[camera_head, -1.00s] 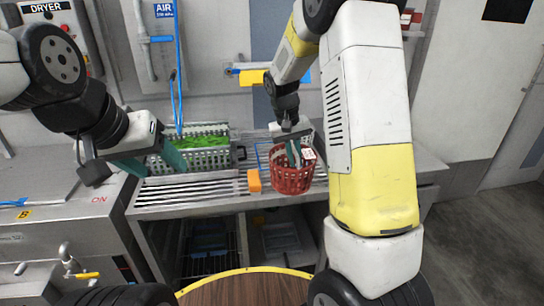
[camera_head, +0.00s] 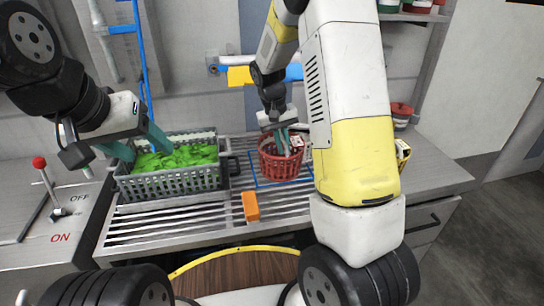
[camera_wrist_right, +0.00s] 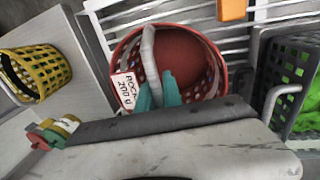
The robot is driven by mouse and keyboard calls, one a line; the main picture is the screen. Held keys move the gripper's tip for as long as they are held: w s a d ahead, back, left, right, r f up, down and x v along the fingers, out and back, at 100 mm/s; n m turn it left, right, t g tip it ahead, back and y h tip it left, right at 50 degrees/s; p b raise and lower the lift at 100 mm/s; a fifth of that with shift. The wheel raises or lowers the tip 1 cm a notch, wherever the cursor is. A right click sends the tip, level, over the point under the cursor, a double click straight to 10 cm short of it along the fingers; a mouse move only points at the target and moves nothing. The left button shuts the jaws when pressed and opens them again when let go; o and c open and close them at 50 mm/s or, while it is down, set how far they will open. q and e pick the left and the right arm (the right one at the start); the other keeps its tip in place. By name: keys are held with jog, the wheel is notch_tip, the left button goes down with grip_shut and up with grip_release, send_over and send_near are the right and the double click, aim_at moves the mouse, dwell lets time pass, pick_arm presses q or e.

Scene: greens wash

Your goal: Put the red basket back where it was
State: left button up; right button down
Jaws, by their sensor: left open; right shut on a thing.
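The red basket (camera_head: 278,168) is at the blue outline (camera_head: 256,186) on the slatted rack; I cannot tell whether it touches the slats. My right gripper (camera_head: 284,141) is shut on its pale handle, with teal fingers reaching down inside the rim. In the right wrist view the basket (camera_wrist_right: 208,52) looks empty, with a white lettered tag (camera_wrist_right: 126,91) on its rim beside the fingers (camera_wrist_right: 158,95). My left gripper (camera_head: 138,147) is open at the left end of the grey basket (camera_head: 175,184), which holds green leaves (camera_head: 178,158).
An orange block (camera_head: 250,206) lies on the slats in front of the red basket. A yellow basket (camera_head: 402,152) stands to the right, partly behind my right arm. A control panel with a red-knobbed lever (camera_head: 40,163) is at left. The front slats are mostly clear.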

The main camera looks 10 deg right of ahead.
jog(key=shift+f, duration=3.55)
jog(key=shift+f, duration=0.15)
jog(key=c, duration=1.5)
grip_release()
notch_tip(320, 180, up, 12)
jog(key=a, duration=0.2)
jog(key=s+r+t+y, duration=0.2)
jog(key=s+r, duration=0.5)
jog(key=s, duration=0.5)
jog(key=s+r+t+y, duration=0.2)
jog(key=s+r+t, duration=0.2)
jog(key=s+r, duration=0.4)
jog(key=shift+s+a+r, duration=0.2)
jog(key=shift+s+a, duration=0.2)
jog(key=shift+s, duration=1.9)
